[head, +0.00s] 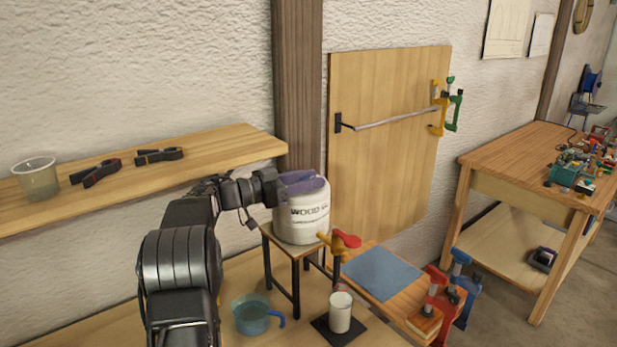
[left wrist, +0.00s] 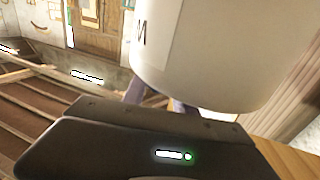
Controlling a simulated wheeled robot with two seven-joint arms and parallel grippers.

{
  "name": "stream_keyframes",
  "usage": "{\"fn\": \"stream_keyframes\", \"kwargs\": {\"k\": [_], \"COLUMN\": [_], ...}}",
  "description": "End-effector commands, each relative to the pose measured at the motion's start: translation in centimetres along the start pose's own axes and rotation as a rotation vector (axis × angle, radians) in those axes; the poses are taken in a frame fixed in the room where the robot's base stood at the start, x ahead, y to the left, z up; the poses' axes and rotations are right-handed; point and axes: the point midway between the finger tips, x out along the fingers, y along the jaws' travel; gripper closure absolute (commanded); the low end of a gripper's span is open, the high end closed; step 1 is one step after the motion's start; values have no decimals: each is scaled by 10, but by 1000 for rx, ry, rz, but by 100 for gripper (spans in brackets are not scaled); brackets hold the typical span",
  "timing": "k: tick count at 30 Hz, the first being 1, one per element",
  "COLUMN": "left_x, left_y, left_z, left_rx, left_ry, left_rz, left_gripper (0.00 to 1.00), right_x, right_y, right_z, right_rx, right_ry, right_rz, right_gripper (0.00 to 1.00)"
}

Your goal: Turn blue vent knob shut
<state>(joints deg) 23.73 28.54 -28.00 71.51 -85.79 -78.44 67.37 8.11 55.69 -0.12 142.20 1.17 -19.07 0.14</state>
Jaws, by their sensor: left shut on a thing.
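A white glue container (head: 302,218) with a yellow tap and a red handle (head: 347,240) stands on a small wooden stand. My left gripper (head: 303,183) reaches in from the left, its purple fingers low over the container's top. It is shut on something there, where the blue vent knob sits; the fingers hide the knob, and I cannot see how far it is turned. In the left wrist view the container (left wrist: 210,50) fills the upper right, with parts of the purple fingers (left wrist: 160,100) against it. My right gripper is not in view.
A shelf (head: 220,150) with a clear cup and black clamps runs behind my arm. Red and blue clamps (head: 435,300) stand at the bench's right end.

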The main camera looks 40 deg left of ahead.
Motion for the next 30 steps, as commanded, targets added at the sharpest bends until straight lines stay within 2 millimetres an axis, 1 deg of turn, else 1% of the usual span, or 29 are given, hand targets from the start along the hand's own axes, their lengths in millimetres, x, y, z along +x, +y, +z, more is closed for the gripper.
{"fn": "stream_keyframes", "kwargs": {"k": [6, 16, 17, 24, 30], "left_x": [0, 0, 0, 0, 0], "left_y": [0, 0, 0, 0, 0], "left_z": [-1, -1, -1, 0, 0], "left_rx": [0, -1, -1, -1, -1], "left_ry": [1, 1, 1, 0, 0], "left_rz": [33, 35, 34, 34, 34], "left_gripper": [100, 100, 64, 45, 45], "right_x": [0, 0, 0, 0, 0], "right_y": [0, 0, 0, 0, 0], "right_z": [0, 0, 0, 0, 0], "right_rx": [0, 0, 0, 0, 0], "right_ry": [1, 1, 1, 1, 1], "right_rz": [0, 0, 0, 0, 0], "right_gripper": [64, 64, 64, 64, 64]}}
